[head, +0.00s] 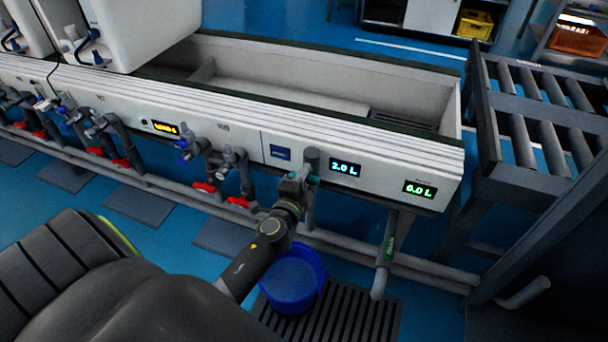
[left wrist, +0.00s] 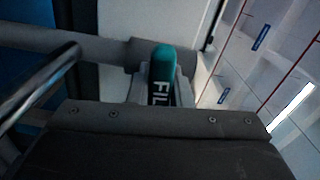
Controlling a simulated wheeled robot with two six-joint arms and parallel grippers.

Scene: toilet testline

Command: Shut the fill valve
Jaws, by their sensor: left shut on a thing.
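The fill valve's teal handle (left wrist: 162,65) stands up in the middle of the left wrist view, with white letters "FIL" showing on it. The rest of the word is hidden behind my gripper's dark body. In the head view my left gripper (head: 292,186) is at the front of the white trough, at a grey pipe (head: 311,160) left of the "2.0 L" display (head: 345,168). A little teal shows there. The gripper is shut on the handle. My right gripper is not in view.
A blue bucket (head: 292,282) stands on a dark floor grate (head: 375,325) below my left gripper. A green-labelled drain pipe (head: 387,250) hangs to the right. Red-handled valves (head: 237,201) line the left. A roller conveyor (head: 535,125) stands at the right.

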